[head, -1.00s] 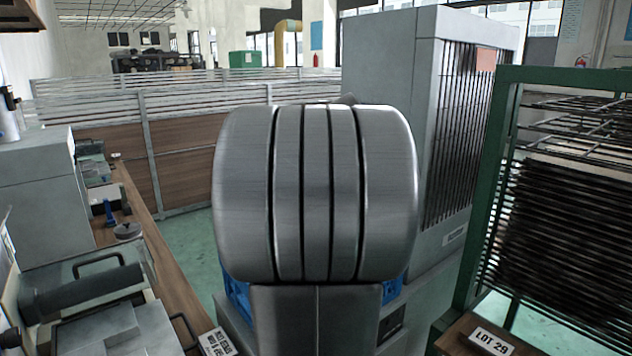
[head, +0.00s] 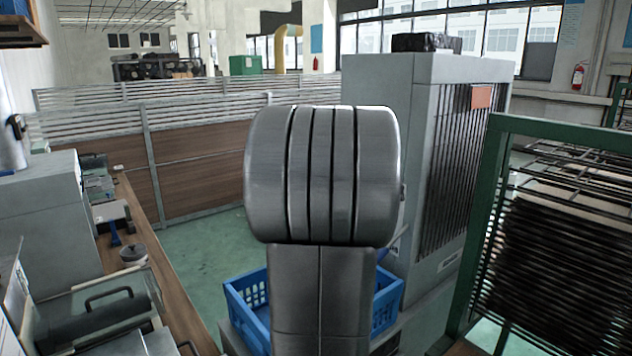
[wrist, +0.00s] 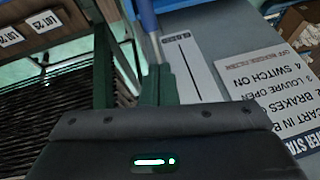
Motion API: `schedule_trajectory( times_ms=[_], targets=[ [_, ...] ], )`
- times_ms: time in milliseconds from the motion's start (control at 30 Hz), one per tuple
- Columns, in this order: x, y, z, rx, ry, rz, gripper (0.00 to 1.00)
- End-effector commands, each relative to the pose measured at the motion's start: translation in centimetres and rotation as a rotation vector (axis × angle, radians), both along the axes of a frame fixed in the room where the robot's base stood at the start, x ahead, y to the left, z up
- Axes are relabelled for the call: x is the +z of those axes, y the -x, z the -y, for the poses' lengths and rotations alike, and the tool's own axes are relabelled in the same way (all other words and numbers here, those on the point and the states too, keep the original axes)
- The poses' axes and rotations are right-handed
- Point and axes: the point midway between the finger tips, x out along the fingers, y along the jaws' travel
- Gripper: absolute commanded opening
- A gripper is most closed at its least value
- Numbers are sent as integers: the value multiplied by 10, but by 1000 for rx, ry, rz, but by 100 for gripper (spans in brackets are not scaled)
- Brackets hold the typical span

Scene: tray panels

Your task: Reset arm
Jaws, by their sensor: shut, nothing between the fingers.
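My gripper (wrist: 155,140) shows in the wrist view as a dark housing along the bottom edge, with a small lit green-white indicator. It is shut, and I see nothing held in it. The gripper itself is hidden in the head view.
A blue crate (head: 248,300) stands behind my arm. A tall grey louvred cabinet (head: 385,150) is behind it to the right. A green-framed rack (head: 490,200) stands close on the right. A wooden bench (head: 165,285) runs along the left. Green floor shows between. The wrist view shows a lettered sign (wrist: 270,80).

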Motion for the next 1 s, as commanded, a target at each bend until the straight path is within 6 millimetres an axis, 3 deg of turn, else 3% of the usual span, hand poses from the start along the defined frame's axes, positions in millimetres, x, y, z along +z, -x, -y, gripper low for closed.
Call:
schedule_trajectory(
  times_ms=[233, 833, 1000],
  targets=[
    [10, -3, 5, -1, -42, -33, 0],
    [9, -4, 5, 2, -60, -46, 0],
    [8, -3, -3, 29, -59, -31, 0]
  ],
)
